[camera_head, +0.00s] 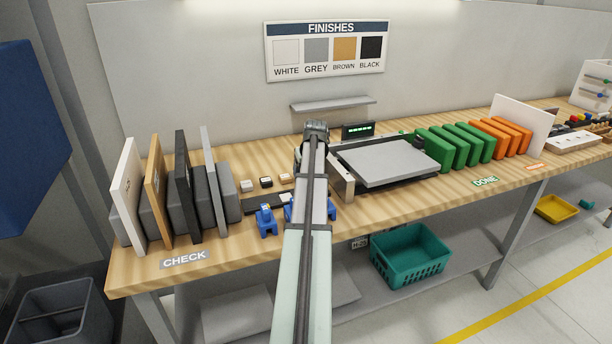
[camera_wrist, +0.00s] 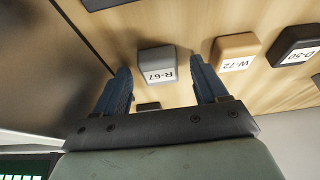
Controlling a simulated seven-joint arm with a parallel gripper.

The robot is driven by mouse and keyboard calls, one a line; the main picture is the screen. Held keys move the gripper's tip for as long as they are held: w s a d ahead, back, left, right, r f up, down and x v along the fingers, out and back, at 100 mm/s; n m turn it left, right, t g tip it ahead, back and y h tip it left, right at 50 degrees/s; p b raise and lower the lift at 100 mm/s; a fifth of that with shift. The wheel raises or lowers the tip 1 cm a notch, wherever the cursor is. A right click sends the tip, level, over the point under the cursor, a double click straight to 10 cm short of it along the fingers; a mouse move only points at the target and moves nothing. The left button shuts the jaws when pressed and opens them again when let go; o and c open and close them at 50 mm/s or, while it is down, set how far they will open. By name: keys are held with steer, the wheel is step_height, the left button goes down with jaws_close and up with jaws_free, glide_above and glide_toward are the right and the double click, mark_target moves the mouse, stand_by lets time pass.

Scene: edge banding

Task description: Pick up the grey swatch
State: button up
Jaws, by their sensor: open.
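The grey swatch (camera_wrist: 156,59), a small block with a white label reading R-67, lies on the wooden bench in the wrist view. My gripper (camera_wrist: 161,68) is open, with its two blue fingers apart on either side of the view. The swatch appears between the fingertips and is not gripped; I cannot tell the remaining height gap. A brown swatch (camera_wrist: 235,50) labelled W-72 lies just right of the right finger, and a black swatch (camera_wrist: 292,46) labelled D-50 lies further right. In the head view my arm hides the grey swatch and the fingertips.
Upright panels (camera_head: 127,195) stand at the left of the bench (camera_head: 225,250). Blue clamps (camera_head: 266,221) sit near the front edge. A grey plate (camera_head: 388,162) lies right of my arm, with green blocks (camera_head: 455,147) and orange blocks (camera_head: 505,135) beyond. A FINISHES sign (camera_head: 326,50) hangs behind.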

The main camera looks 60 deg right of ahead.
steer(key=c, duration=1.1)
